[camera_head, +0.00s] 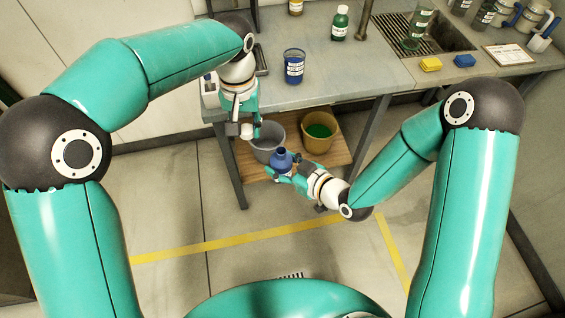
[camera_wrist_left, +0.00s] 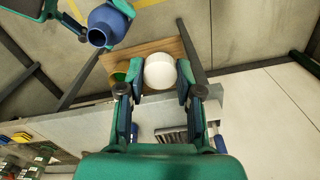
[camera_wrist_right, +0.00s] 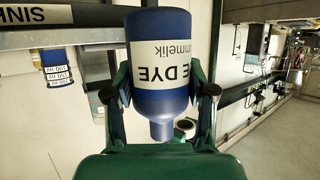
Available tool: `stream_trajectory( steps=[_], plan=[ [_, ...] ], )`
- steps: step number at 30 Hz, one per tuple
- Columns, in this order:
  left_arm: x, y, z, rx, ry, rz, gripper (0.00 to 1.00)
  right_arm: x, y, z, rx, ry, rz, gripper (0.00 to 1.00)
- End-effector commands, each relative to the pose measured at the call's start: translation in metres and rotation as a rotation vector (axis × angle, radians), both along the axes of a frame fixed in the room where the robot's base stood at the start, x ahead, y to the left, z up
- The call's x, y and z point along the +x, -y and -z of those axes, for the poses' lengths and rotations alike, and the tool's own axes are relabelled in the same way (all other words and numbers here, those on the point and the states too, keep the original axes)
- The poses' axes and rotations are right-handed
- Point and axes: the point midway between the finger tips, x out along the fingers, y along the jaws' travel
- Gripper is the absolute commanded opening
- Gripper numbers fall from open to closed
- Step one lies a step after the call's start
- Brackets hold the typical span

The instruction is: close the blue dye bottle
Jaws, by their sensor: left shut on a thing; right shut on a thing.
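The blue dye bottle (camera_head: 282,160) is held upright in my right gripper (camera_head: 283,172), in front of the lower shelf. In the right wrist view, the bottle (camera_wrist_right: 160,70) sits between both fingers, its label partly readable and its narrow neck toward the palm. The left wrist view shows the bottle (camera_wrist_left: 105,27) with a dark, uncapped mouth. My left gripper (camera_head: 246,122) is higher, to the left of the bottle and apart from it. It is shut on a round white cap (camera_wrist_left: 159,70) that shows between its fingertips.
A grey bucket (camera_head: 266,152) and a tan bucket with green liquid (camera_head: 321,133) stand on the lower shelf, behind the bottle. On the bench above are a blue beaker (camera_head: 294,67), a green bottle (camera_head: 340,23) and sponges. The floor in front is clear.

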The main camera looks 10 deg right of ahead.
Motion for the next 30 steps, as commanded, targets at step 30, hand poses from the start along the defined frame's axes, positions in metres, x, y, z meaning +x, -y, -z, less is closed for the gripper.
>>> stream_trajectory(
  steps=[30],
  plan=[
    [-0.027, 0.073, -0.007, 0.001, -0.002, 0.156, 0.24, 0.0, 0.0, 0.0, 0.001, 0.001, 0.0, 0.0]
  ],
)
